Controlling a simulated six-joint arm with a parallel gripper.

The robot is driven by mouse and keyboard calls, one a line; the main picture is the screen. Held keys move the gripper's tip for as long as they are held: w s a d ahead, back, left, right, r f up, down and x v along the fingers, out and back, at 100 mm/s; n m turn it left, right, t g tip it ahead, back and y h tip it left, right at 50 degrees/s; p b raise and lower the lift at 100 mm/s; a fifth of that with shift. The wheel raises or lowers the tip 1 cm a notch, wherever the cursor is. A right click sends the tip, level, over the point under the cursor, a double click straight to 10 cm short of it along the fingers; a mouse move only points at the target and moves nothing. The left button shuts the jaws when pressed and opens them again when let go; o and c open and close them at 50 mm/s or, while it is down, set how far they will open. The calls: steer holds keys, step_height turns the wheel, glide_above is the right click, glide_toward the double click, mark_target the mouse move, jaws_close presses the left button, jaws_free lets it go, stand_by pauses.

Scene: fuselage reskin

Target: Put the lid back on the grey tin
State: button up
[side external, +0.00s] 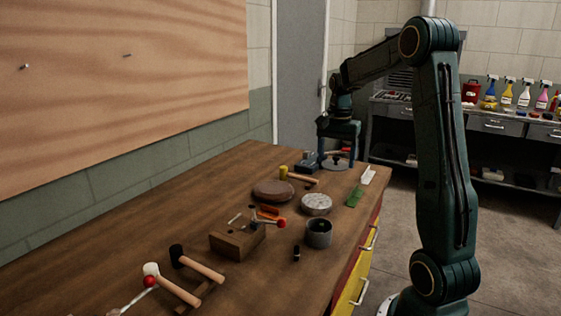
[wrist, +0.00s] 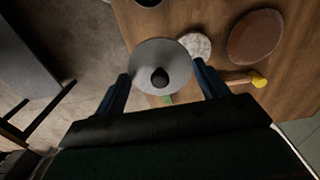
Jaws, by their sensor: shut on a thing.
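The lid, a flat grey disc with a dark knob (wrist: 160,77), sits between the two blue fingers of my gripper (wrist: 164,88). In the side view my gripper (side external: 338,158) points down at the far end of the bench, shut on the lid (side external: 334,165), which looks level. The gap between lid and bench is hard to judge. The grey tin (side external: 319,234) stands upright and open near the bench's front edge, nearer the side camera than my gripper. The tin's dark mouth (wrist: 148,2) is cut off at the top of the wrist view.
A mottled pale round thing (side external: 317,204) and a brown disc (side external: 273,191) lie between gripper and tin. A yellow-headed mallet (side external: 300,178), a green card (side external: 354,197) and a wooden block with tools (side external: 237,239) are nearby. The bench's front edge is close.

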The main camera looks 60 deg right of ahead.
steer(key=a+n, duration=0.1)
steer(key=a+f+n, duration=0.1)
steer(key=n, duration=0.1)
steer(key=shift+w+f, duration=0.2)
steer(key=shift+f, duration=0.05)
steer(key=a+f+n, duration=0.5)
steer(key=a+n, duration=0.3)
steer(key=n, duration=0.6)
steer(key=shift+s+f+n, duration=0.2)
steer(key=shift+f+n, duration=0.2)
steer(key=shift+f, duration=0.15)
steer(key=shift+f, duration=3.05)
steer(key=shift+f, duration=0.15)
